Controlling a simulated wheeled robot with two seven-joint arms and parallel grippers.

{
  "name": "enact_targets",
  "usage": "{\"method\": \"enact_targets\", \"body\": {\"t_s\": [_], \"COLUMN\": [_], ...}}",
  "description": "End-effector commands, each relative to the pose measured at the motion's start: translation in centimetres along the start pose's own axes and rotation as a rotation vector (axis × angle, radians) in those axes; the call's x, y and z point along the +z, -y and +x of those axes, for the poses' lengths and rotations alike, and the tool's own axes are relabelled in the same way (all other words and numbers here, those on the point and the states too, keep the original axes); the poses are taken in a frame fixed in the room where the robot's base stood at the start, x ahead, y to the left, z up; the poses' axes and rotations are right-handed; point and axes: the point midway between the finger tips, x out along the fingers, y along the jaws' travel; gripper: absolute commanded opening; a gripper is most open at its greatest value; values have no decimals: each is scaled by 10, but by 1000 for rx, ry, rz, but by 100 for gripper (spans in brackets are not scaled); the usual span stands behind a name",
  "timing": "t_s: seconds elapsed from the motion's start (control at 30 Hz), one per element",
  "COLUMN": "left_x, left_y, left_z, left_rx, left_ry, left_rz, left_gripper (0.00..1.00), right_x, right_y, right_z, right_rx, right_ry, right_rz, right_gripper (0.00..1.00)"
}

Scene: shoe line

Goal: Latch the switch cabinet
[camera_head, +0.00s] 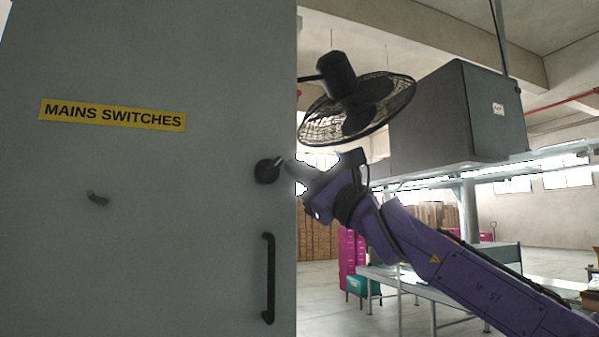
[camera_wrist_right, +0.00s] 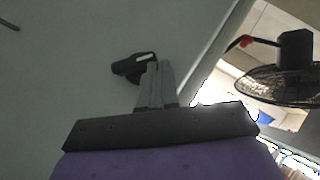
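The switch cabinet door (camera_head: 150,220) is a large grey-green panel filling the left of the head view, with a yellow "MAINS SWITCHES" label (camera_head: 113,115). A black latch knob (camera_head: 267,171) with a pale mark sits near the door's right edge; it also shows in the right wrist view (camera_wrist_right: 128,67). My right gripper (camera_head: 288,167) is at the knob's right side. In the right wrist view its fingers (camera_wrist_right: 158,66) are close together, with tips beside or against the knob; I cannot tell whether they touch. My left gripper is not in view.
Right of the door are a caged fan (camera_head: 358,108), a grey box (camera_head: 455,115) and a bench (camera_head: 425,290).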

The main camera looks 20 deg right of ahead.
Motion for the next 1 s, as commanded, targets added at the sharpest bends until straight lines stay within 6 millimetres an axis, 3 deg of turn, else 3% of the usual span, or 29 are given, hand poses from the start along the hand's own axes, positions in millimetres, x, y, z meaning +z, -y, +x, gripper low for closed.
{"method": "enact_targets", "body": {"t_s": [1.0], "left_x": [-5], "left_y": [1], "left_z": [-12], "left_rx": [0], "left_ry": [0], "left_rz": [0], "left_gripper": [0], "right_x": [15], "right_y": [13], "right_z": [15], "right_rx": [-1], "right_ry": [0], "right_rz": [0], "right_gripper": [0]}}
